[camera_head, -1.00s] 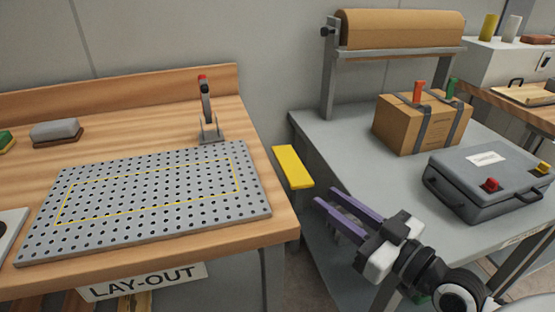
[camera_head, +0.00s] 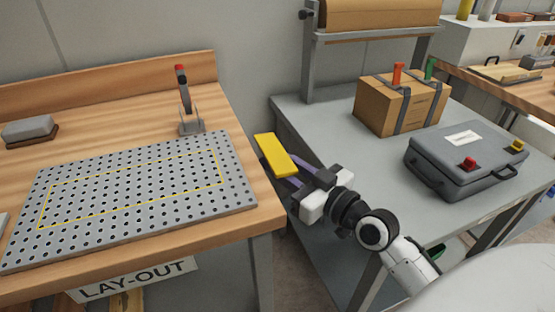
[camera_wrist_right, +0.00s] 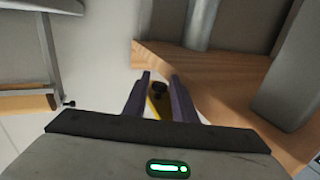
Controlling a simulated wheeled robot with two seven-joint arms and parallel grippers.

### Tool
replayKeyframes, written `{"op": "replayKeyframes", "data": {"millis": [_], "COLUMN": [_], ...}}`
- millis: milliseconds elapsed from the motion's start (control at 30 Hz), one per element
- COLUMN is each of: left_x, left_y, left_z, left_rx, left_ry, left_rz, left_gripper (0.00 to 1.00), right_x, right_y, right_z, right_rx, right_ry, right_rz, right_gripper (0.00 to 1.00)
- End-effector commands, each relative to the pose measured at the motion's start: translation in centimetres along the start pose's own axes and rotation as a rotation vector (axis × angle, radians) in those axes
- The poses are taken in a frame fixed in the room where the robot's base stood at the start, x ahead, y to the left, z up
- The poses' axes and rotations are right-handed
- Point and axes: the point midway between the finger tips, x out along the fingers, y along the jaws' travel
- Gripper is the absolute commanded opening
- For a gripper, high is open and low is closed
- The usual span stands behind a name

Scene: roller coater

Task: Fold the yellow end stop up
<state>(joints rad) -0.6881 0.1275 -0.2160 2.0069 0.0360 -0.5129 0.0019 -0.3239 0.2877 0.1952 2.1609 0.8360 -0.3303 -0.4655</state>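The yellow end stop (camera_head: 275,156) is a flat plate beside the right edge of the lay-out bench (camera_head: 245,218), over the gap between the two benches. My right gripper (camera_head: 287,172) is at its near right end. Its purple fingers are partly hidden behind or under the plate in the head view. In the right wrist view the fingers (camera_wrist_right: 157,98) stand apart, with a sliver of yellow (camera_wrist_right: 152,108) and a dark round part between them. I cannot tell whether the fingers touch the end stop. My left gripper is not in view.
A perforated plate (camera_head: 130,195) and a toggle clamp (camera_head: 190,110) are on the lay-out bench. The grey bench (camera_head: 335,130) at right holds a strapped carton (camera_head: 383,107), a grey case (camera_head: 440,160) and a paper roll stand (camera_head: 310,65). A narrow gap separates the benches.

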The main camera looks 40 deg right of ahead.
Motion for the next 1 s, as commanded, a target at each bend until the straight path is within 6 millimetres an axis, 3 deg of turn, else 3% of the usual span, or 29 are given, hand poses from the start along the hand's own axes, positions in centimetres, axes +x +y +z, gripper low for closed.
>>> {"op": "replayKeyframes", "data": {"millis": [333, 500, 767, 1000], "left_x": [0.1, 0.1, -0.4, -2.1], "left_y": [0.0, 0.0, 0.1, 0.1], "left_z": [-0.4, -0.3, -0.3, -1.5], "left_rx": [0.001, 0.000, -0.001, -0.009], "left_ry": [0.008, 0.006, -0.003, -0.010], "left_rz": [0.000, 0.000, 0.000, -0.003], "left_gripper": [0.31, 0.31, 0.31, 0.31], "right_x": [0.4, 0.4, 0.4, 0.3], "right_y": [0.0, 0.0, 0.0, 0.1], "right_z": [0.0, 0.0, -0.3, -1.2], "right_rx": [-0.001, -0.001, -0.020, -0.119], "right_ry": [0.000, 0.000, -0.009, -0.052], "right_rz": [0.000, 0.000, 0.000, -0.003], "right_gripper": [0.25, 0.00, 0.00, 0.00]}}
